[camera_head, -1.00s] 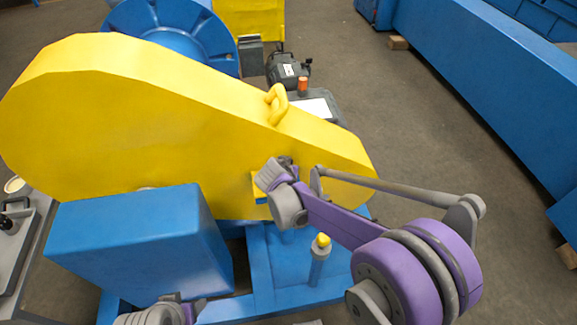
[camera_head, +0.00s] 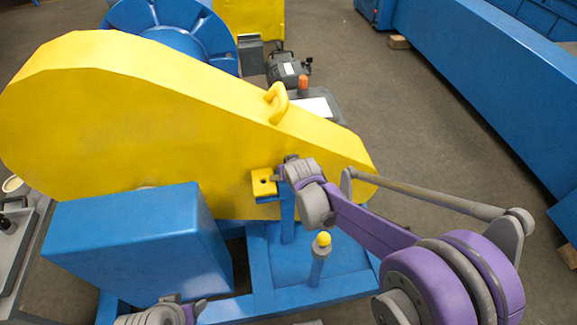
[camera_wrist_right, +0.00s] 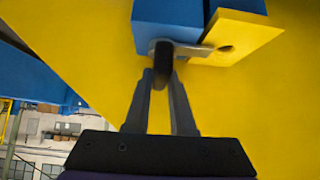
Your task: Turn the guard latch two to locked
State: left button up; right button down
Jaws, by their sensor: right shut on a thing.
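The yellow chain guard (camera_head: 150,110) fills the middle of the head view. A yellow tab with a hole (camera_head: 263,184) sits at its lower edge above a blue post (camera_head: 288,215). My right gripper (camera_head: 285,170) is just right of the tab. In the right wrist view, the gripper (camera_wrist_right: 162,75) is shut on the dark knob of a latch (camera_wrist_right: 163,57). The latch's grey lever (camera_wrist_right: 190,48) reaches right across the blue block (camera_wrist_right: 172,15) towards the hole in the yellow tab (camera_wrist_right: 240,38). No label shows which latch this is. My left gripper (camera_head: 188,308) is at the bottom edge, partly cut off.
A blue box (camera_head: 130,240) stands left of the post. A yellow lifting eye (camera_head: 277,103) tops the guard. Open floor lies right of the machine.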

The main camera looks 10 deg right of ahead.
jog(key=c, duration=0.8)
grip_release()
jog(key=shift+o, duration=0.2)
jog(key=p+v, duration=0.3)
jog(key=v, duration=0.7)
jog(key=shift+s+r, duration=0.25)
jog(key=shift+s, duration=0.05)
